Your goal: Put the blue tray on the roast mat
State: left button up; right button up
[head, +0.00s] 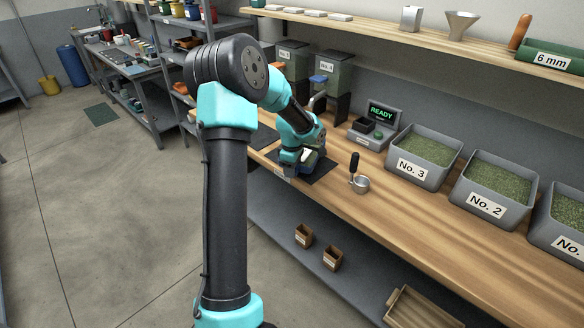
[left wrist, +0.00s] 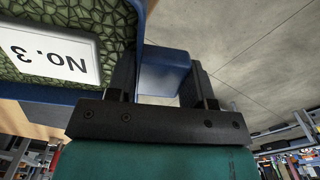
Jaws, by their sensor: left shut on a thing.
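The blue tray (left wrist: 60,96) shows close up in the left wrist view, with green beans and a white "No. 3" card (left wrist: 48,54) in it. My left gripper (left wrist: 166,75) is shut on the tray's blue end tab. In the head view my left gripper (head: 296,166) is low over the bench's front edge, and its arm hides most of the tray. A dark mat (head: 324,168) lies on the bench beside and under the gripper; I cannot read a label to tell whether it is the roast mat. Whether the tray touches it is hidden. My right gripper is not in view.
A scoop with a black handle (head: 359,184) lies to the right on the wooden bench (head: 400,215). Grey bins of green beans (head: 420,165) line the back. A scale reading READY (head: 375,128) stands behind. Another dark patch (head: 264,136) shows left of the gripper.

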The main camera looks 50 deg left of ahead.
pick_arm(q)
jog(key=w+a, duration=0.3)
jog(key=a, duration=0.1)
jog(key=shift+w+f, duration=0.1)
jog(key=shift+f, duration=0.15)
jog(key=shift+f, duration=1.9)
jog(key=o, duration=1.1)
notch_tip(320, 180, up, 12)
jog(key=shift+r, duration=0.15)
